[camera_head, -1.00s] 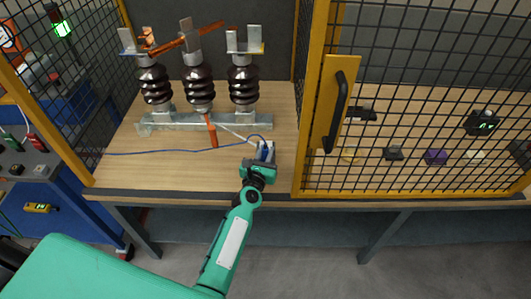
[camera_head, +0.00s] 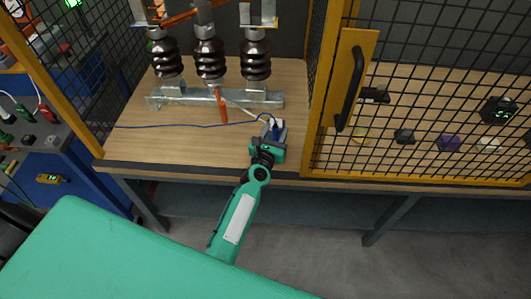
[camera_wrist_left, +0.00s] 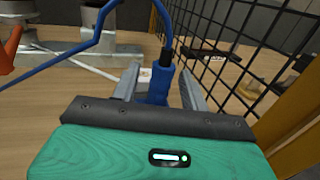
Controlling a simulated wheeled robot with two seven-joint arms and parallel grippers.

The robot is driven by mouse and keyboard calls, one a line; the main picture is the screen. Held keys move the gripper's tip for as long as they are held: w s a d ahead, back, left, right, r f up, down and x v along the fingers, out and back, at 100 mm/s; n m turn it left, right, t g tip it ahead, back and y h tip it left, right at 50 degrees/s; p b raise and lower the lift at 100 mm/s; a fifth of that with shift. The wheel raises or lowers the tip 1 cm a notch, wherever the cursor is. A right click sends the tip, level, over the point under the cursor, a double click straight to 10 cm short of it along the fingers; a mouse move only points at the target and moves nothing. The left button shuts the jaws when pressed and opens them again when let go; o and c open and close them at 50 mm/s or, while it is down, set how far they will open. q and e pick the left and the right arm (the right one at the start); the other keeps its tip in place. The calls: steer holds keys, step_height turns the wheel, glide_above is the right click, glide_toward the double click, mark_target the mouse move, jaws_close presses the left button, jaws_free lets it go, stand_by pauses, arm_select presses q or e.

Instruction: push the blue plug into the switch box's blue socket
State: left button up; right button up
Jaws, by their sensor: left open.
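The blue plug (camera_wrist_left: 156,82) stands upright on the wooden bench between my left gripper's two fingers, with clear gaps at its sides in the left wrist view. Its blue cable (camera_wrist_left: 80,53) rises from it and runs left over the bench. In the head view the plug (camera_head: 276,128) is small and partly hidden by my left gripper (camera_head: 274,135), which is open at the front of the bench. A small pale part shows behind the plug. My right gripper is out of view.
Three brown insulators (camera_head: 209,60) stand on a metal rail (camera_head: 250,98) behind the plug. A black mesh panel with a yellow frame (camera_head: 352,90) is close to the right of my left gripper. The wooden bench (camera_head: 150,140) is mostly clear to the left.

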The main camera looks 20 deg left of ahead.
arm_select(q)
steer(key=s+b, duration=0.1)
steer(key=s, duration=1.2)
steer(key=shift+s+d+b, duration=0.15)
steer(key=shift+s+b, duration=0.25)
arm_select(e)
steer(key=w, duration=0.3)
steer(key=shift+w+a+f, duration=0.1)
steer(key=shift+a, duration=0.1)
